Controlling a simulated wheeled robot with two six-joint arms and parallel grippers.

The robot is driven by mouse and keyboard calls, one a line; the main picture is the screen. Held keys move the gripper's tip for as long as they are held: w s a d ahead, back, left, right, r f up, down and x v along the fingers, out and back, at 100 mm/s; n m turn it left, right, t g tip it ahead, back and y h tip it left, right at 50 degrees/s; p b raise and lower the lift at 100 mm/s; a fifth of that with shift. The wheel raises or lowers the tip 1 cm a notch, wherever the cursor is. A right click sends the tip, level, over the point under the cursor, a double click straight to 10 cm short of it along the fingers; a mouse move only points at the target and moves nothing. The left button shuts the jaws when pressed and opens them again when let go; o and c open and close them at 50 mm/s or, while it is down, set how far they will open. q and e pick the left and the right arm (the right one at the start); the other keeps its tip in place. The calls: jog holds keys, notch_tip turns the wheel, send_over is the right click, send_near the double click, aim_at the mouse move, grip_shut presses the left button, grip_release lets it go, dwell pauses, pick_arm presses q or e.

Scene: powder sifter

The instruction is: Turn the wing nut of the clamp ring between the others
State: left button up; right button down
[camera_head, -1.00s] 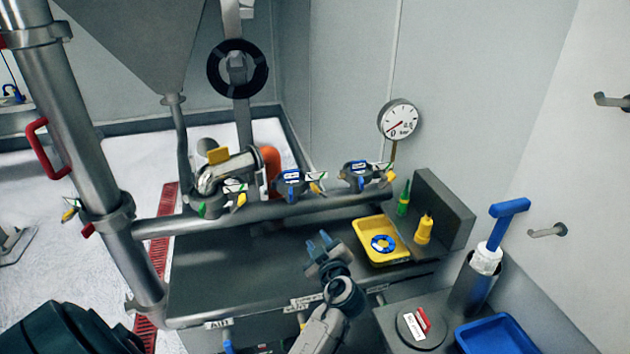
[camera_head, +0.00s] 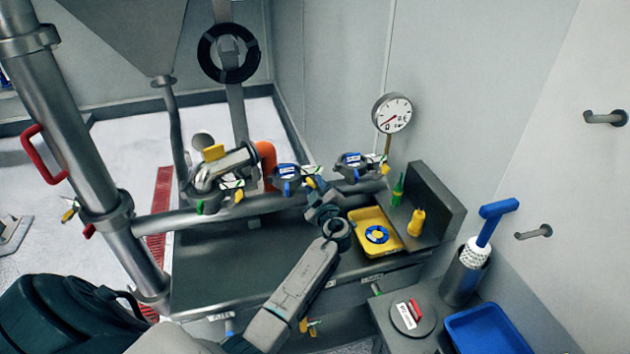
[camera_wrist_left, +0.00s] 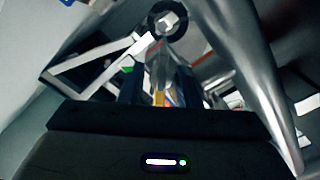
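Three grey clamp rings with blue or green parts and yellow wing nuts sit along the horizontal pipe. The middle clamp ring (camera_head: 287,180) stands between the left one (camera_head: 207,199) and the right one (camera_head: 353,166). My left gripper (camera_head: 319,195) is at the middle ring's yellow wing nut (camera_head: 310,182) and partly covers it. In the left wrist view its two dark fingers (camera_wrist_left: 160,88) stand apart, with a bit of yellow (camera_wrist_left: 158,98) between them. I cannot tell whether they touch it. My right gripper is not in view.
A yellow tray (camera_head: 388,250) with a blue ring lies right of my arm, near a yellow bottle (camera_head: 416,223) and a green one (camera_head: 398,190). A gauge (camera_head: 392,113) rises behind. A blue tray (camera_head: 495,330) and a blue-handled brush (camera_head: 490,225) are at the right.

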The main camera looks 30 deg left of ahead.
pick_arm(q)
jog(key=shift+w+a+f, duration=0.1)
jog(key=shift+w+a, duration=0.05)
jog(key=shift+a, duration=0.05)
grip_shut()
